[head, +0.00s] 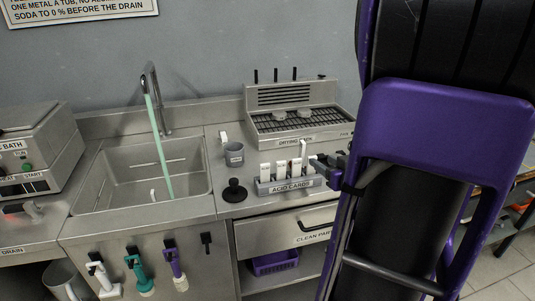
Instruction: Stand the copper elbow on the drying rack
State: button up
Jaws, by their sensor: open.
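The drying rack (327,124) is a steel unit with a dark slatted top, at the back right of the counter. A couple of small greyish things rest on its slats, too small to name. I cannot make out a copper elbow anywhere in the head view; my arm hides much of the right side. My gripper (323,166) is small and dark in this view. It is at the right end of the acid cards holder, in front of and below the rack, open with nothing visible in it.
The acid cards holder (290,186), a grey cup (234,154) and a black knobbed object (234,192) stand on the counter. A green stream runs into the sink (120,180) at left. A drawer (285,233) is below the counter. Brushes hang in front.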

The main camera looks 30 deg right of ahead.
aim_at(304, 146)
jog(key=x, duration=1)
jog(key=shift+w+d+f, duration=0.1)
jog(key=shift+w+d, duration=0.1)
jog(key=shift+w, duration=0.1)
jog(key=shift+d+r+x, duration=0.1)
jog(key=shift+x, duration=0.85)
jog(key=shift+d+r+x, duration=0.1)
jog(key=shift+x, duration=0.9)
jog(key=shift+d+r+x, duration=0.1)
jog(key=shift+d+x, duration=0.05)
jog(key=shift+x, duration=0.8)
grip_shut()
